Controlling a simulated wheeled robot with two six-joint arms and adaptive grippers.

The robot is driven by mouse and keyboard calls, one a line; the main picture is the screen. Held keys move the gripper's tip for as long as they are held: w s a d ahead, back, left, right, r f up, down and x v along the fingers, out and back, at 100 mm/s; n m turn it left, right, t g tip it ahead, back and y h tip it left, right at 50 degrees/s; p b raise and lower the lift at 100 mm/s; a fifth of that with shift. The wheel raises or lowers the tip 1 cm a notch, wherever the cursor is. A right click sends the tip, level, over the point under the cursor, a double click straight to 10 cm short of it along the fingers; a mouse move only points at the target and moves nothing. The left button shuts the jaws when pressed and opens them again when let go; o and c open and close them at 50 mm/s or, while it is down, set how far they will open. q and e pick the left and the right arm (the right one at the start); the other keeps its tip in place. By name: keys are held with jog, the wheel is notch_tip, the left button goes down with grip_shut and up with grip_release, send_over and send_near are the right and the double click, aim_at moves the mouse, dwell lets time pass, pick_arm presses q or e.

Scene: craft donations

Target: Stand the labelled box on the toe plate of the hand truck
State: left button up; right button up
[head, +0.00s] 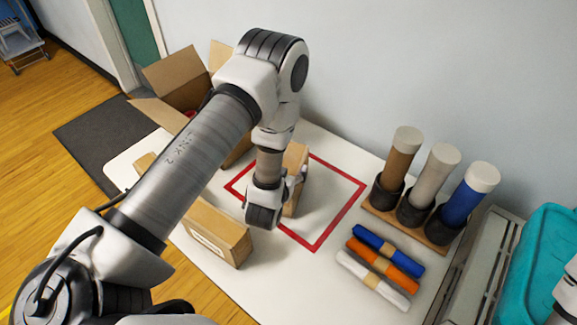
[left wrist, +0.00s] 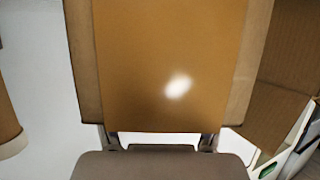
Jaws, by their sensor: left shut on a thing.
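My left gripper (head: 272,212) points down over the white table and is shut on a brown cardboard box (head: 297,172). The box stands upright inside a red outlined square, partly hidden by the gripper. In the left wrist view the brown face of this box (left wrist: 170,65) fills the middle, close between the fingers; no label shows on it. Another brown box (head: 228,228) with a white label lies at the near left of the table. I cannot clearly make out a hand truck; a small grey frame (head: 18,42) stands on the floor far left. My right gripper is out of view.
An open carton (head: 172,80) stands behind my left arm. Several coloured tubes stand in a wooden holder (head: 408,222) at the right. Tied rolls (head: 385,262) lie before it. A turquoise bin (head: 545,265) is at the right edge. The red square's right part is clear.

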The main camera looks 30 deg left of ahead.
pick_arm(q)
jog(key=shift+s+f, duration=0.1)
jog(key=o, duration=1.8)
